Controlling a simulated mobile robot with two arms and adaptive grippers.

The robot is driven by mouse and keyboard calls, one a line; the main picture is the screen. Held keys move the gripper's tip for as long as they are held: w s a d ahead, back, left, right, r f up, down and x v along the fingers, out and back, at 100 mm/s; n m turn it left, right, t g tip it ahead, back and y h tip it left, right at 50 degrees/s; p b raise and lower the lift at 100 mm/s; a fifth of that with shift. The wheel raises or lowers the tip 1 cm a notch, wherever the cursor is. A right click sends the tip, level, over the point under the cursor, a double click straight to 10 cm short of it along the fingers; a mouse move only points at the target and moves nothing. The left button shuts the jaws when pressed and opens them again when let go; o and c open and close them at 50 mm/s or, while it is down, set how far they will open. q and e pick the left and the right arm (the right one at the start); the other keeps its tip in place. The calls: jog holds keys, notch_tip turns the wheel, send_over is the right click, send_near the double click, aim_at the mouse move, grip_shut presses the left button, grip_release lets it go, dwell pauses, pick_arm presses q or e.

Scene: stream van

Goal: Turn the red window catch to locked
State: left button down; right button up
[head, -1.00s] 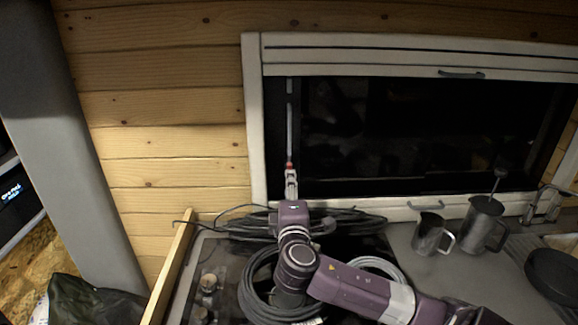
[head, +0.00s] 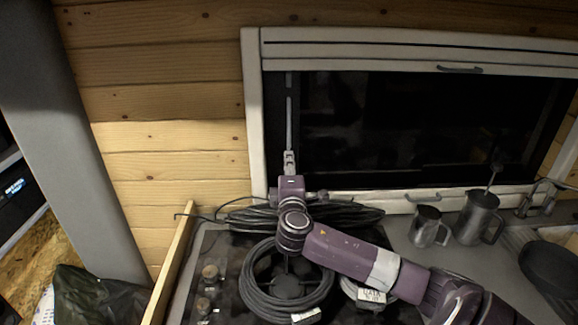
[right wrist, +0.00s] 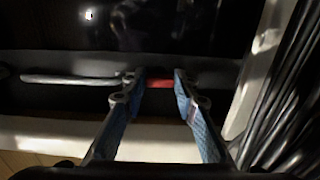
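The red window catch (right wrist: 160,84) shows in the right wrist view as a short red piece on the dark lower part of the window frame. My right gripper (right wrist: 159,88) reaches it with one blue-padded finger on each side. The fingers stand apart with the red piece in the gap, and I cannot see a firm squeeze on it. In the head view the right gripper (head: 290,163) is at the lower left of the dark window (head: 420,130) and hides the catch. My left gripper is not in view.
A thin silver bar (head: 289,122) runs up the window's left side above the gripper. Coiled black cables (head: 285,300) lie on the hob below my arm. Metal jugs (head: 478,218) and a dark pan (head: 552,268) stand at the right. A wooden edge (head: 172,262) is at the left.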

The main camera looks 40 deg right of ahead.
jog(key=c, duration=0.5)
jog(key=shift+c, duration=0.2)
jog(key=shift+n+p, duration=7.3)
jog(key=shift+n, duration=1.6)
jog(key=shift+f, duration=0.1)
